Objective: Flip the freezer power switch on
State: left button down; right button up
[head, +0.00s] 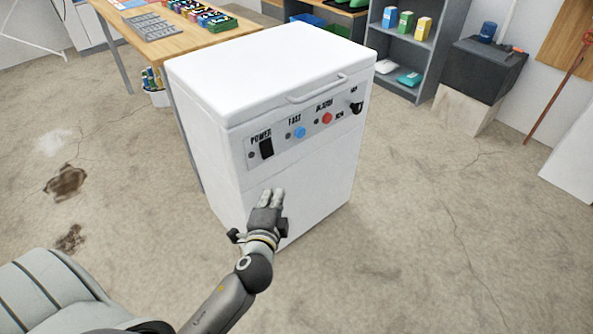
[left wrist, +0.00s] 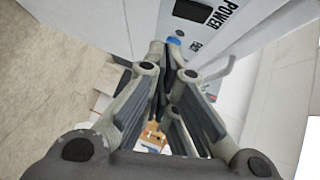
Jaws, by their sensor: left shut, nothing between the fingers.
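The white chest freezer (head: 262,62) stands on the floor with its lid closed. Its front panel has a black power switch (head: 266,148) under the word POWER, which also shows in the left wrist view (left wrist: 192,11). A blue button (head: 299,132), a red button (head: 327,118) and a black knob (head: 355,107) are to its right. My left gripper (head: 271,194) is shut and empty, in front of the freezer and below the switch in the head view. I cannot tell whether the switch is on or off. My right gripper is not in view.
A wooden table (head: 130,35) with trays of coloured items stands behind the freezer at the left. Grey shelves (head: 425,62) with boxes and a dark block (head: 478,75) stand at the back right. The floor right of the freezer is clear.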

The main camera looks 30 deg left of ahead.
aim_at(267, 148)
pick_arm(q)
jog(key=shift+w+d+r+t+y+b, duration=0.15)
jog(key=shift+w+d+r, duration=0.05)
jog(key=shift+r, duration=0.3)
jog(key=shift+w+d+r+t+y+b, duration=0.15)
jog(key=shift+w+r, duration=0.05)
jog(key=shift+r, duration=0.3)
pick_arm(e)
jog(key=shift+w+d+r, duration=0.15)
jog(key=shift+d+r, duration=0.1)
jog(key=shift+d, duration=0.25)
pick_arm(q)
jog(key=s+a+b+x, duration=0.1)
jog(key=a+x, duration=0.1)
jog(key=x, duration=1.1)
jog(key=shift+a+f, duration=0.2)
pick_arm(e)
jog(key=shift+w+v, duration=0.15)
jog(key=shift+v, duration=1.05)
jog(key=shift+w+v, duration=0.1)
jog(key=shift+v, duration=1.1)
pick_arm(q)
jog(key=shift+s+b, duration=0.1)
jog(key=shift+b, duration=0.2)
